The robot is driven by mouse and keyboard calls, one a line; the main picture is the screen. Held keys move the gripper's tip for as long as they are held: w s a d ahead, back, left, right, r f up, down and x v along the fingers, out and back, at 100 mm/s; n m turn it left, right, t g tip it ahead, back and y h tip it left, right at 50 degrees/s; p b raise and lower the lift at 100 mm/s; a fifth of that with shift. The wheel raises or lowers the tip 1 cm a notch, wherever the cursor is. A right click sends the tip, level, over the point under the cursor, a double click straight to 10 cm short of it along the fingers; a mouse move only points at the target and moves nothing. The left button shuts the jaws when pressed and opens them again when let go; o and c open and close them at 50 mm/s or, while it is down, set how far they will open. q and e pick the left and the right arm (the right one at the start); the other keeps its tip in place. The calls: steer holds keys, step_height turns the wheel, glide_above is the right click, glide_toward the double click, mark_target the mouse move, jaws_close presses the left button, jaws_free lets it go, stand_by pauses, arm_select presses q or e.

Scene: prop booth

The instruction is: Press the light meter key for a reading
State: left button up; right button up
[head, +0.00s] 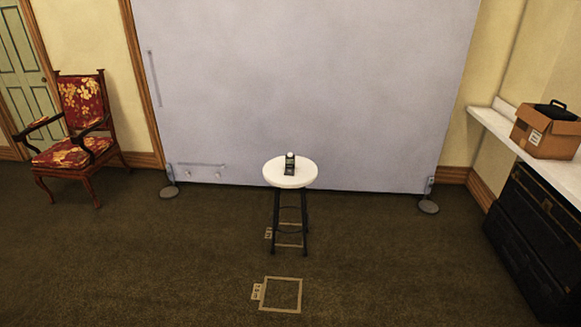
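The light meter (290,164) is a small dark device with a pale top. It stands upright near the middle of a round white stool top (277,179). Its key is too small to make out from here. The stool has dark legs and stands on the carpet in front of a grey panel. Neither of my grippers shows in the head view.
Tape squares mark the carpet (282,294) in front of and under the stool. A grey panel (300,80) on feet stands behind. A red chair (80,140) is left; a shelf with a cardboard box (535,139) and black trunks (530,240) are right. The floor before the stool is clear.

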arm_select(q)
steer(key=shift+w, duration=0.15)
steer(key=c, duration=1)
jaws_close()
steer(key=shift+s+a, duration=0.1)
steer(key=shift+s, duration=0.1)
